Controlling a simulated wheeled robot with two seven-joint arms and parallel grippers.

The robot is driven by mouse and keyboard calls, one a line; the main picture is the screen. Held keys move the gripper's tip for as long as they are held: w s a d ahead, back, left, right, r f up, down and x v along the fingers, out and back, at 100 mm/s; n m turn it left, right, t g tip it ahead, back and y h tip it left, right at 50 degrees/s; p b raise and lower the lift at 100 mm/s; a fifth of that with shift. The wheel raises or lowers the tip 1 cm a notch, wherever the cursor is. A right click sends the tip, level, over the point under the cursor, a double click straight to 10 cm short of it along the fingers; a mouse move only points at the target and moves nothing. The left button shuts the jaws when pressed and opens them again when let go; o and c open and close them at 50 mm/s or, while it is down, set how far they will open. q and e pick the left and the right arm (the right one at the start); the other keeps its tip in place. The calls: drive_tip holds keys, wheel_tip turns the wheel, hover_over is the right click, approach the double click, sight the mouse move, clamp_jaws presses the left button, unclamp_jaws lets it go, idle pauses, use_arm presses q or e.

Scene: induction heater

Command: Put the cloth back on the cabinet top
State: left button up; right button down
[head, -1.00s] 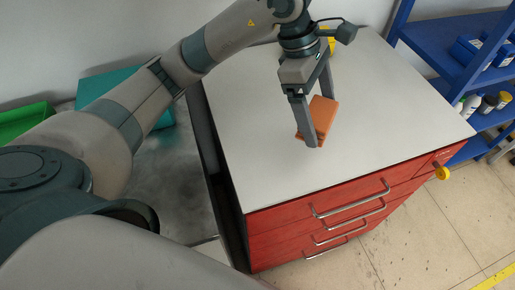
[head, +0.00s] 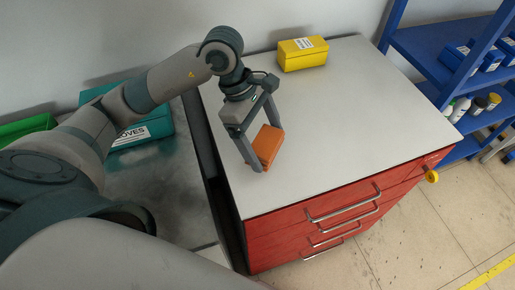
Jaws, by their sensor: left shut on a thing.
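The cloth (head: 268,143) is a folded orange block in the head view, over the left part of the cabinet top (head: 340,120). My left gripper (head: 268,155) is shut on the cloth, with a finger on each side of it. The cloth is tilted; I cannot tell whether its lower edge touches the white top. The cabinet has red drawers with metal handles below the top. My right gripper is not in view.
A yellow box (head: 302,54) stands at the back edge of the cabinet top. A teal box (head: 148,128) labelled gloves and a green bin (head: 25,129) are at left. A blue shelf (head: 440,50) with bottles stands at right. The middle and right of the top are clear.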

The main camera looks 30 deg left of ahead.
sight(253, 140)
use_arm(q)
drive_tip(key=shift+s+a+f, duration=0.4)
drive_tip(key=shift+a, duration=0.25)
drive_tip(key=shift+a+f, duration=0.1)
drive_tip(key=shift+f, duration=0.05)
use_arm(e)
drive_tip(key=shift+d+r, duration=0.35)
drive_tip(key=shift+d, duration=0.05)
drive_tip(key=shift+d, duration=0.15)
use_arm(q)
drive_tip(key=shift+f, duration=0.1)
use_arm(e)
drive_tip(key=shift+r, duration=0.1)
use_arm(q)
drive_tip(key=shift+s+f+p, duration=0.1)
drive_tip(key=shift+f+p, duration=0.5)
drive_tip(key=shift+p, duration=0.1)
wheel_tip(253, 140, down, 2)
drive_tip(key=shift+f+p, duration=0.2)
drive_tip(key=shift+p, duration=0.3)
drive_tip(key=shift+f, duration=0.15)
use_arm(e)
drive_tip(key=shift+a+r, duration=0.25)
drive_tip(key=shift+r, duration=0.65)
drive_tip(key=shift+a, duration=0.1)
